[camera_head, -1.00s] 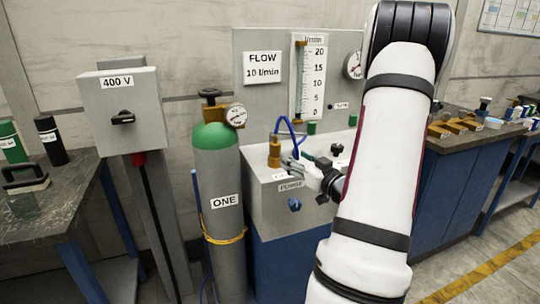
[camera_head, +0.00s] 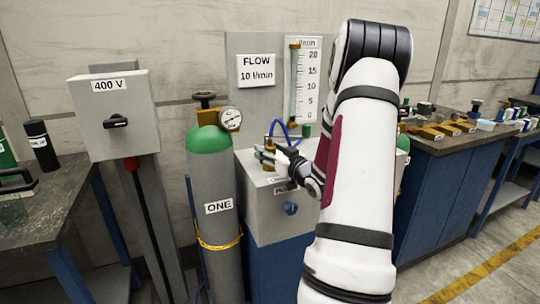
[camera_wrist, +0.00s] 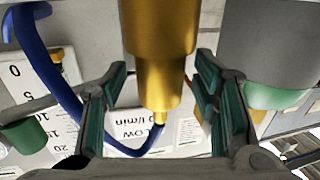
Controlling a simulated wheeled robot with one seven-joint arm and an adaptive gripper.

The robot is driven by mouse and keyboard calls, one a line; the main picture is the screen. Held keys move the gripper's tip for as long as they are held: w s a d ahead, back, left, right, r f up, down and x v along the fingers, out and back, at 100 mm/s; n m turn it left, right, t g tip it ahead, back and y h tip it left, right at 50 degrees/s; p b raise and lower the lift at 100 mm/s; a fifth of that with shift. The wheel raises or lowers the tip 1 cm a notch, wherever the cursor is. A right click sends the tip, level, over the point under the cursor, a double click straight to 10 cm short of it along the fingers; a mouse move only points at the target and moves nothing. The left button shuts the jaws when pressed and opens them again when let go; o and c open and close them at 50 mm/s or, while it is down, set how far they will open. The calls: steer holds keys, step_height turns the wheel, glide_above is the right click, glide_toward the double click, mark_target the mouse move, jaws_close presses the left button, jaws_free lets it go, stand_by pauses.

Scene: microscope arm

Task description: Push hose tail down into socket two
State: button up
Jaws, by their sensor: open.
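A brass fitting (camera_head: 270,144) stands upright on the grey box, with the blue hose (camera_head: 288,129) arching from its top to the right. In the upside-down wrist view the stepped brass fitting (camera_wrist: 160,58) narrows to a tip, where the blue hose (camera_wrist: 52,78) joins and curves away to the upper left. My gripper (camera_head: 268,156) is at the fitting. In the wrist view my gripper (camera_wrist: 165,92) is open, its green-padded fingers on either side of the fitting with gaps showing. I cannot make out the hose's far end or any socket number.
The grey box (camera_head: 262,205) stands right of the gas cylinder (camera_head: 212,180) marked ONE, with its gauge (camera_head: 230,119). A flow tube (camera_head: 302,85) and a FLOW sign (camera_head: 256,70) are behind. A green part (camera_wrist: 295,85) is beside one finger. A blue knob (camera_head: 290,208) juts from the box front.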

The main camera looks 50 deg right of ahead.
jaws_close()
steer(key=shift+r, duration=0.1)
